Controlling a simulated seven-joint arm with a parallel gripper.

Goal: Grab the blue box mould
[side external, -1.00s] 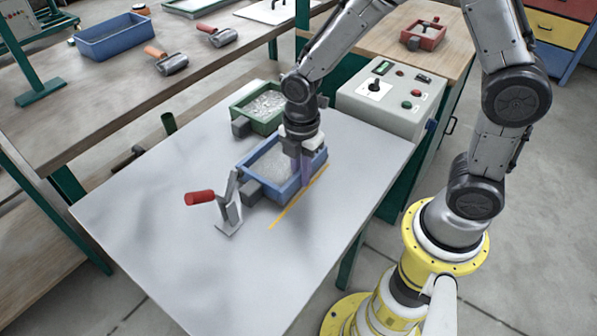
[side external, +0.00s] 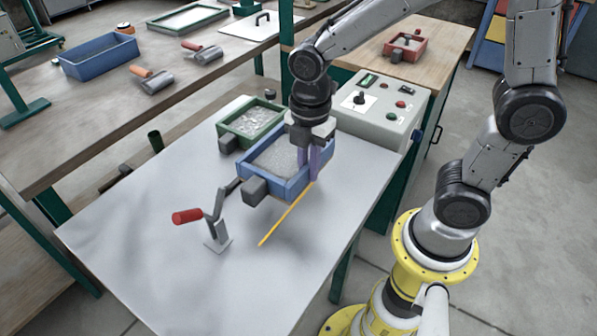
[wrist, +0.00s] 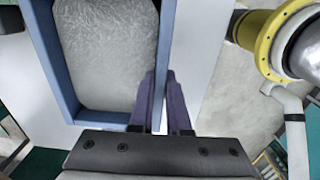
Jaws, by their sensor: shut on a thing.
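The blue box mould (side external: 259,183), filled with pale fibrous material, is held a little above the grey table (side external: 150,275). It has dark blocks on its side. My gripper (side external: 314,165) is shut on its right wall, with the purple fingers pointing down. In the wrist view, the fingers (wrist: 166,100) straddle the blue wall (wrist: 165,45), and the pale fill lies to the left. The tips are partly hidden behind the wall.
A green box (side external: 232,133) sits just behind the mould. A red-handled clamp (side external: 216,220) stands at front left beside a yellow line (side external: 285,217). A control box (side external: 378,115) stands at right. Another blue tray (side external: 98,65) is on the back bench.

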